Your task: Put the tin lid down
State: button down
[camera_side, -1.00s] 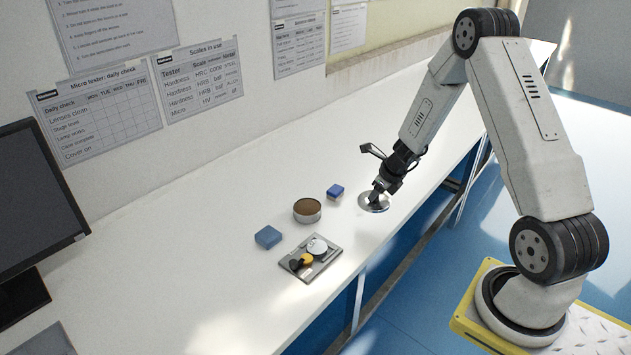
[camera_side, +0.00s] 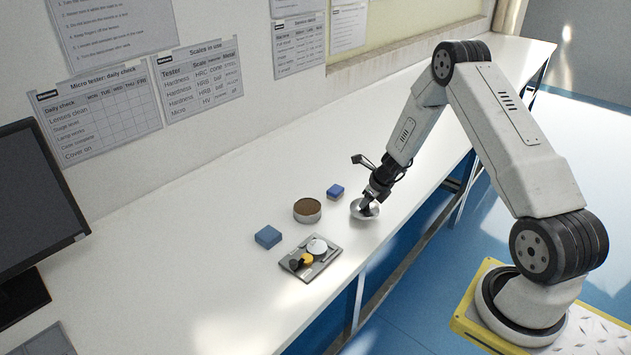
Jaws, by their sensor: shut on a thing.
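The tin lid (camera_side: 361,212) is a shiny silver disc, held at or just above the white bench to the right of the open tin. My gripper (camera_side: 368,203) is shut on the lid from above. The fingertips partly cover the lid, and I cannot tell whether its underside touches the bench. The round tin (camera_side: 307,211) stands open on the bench, with brown contents showing.
A small blue block (camera_side: 335,192) sits behind the lid, and a larger blue block (camera_side: 268,237) lies left of the tin. A grey tray (camera_side: 325,262) with a white disc and a yellow-black piece lies in front. The bench's front edge is close to the lid.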

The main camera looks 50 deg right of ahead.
jog(key=shift+f, duration=1)
jog(key=shift+f, duration=0.1)
jog(key=shift+c, duration=2.1)
grip_release()
jog(key=v, duration=1.2)
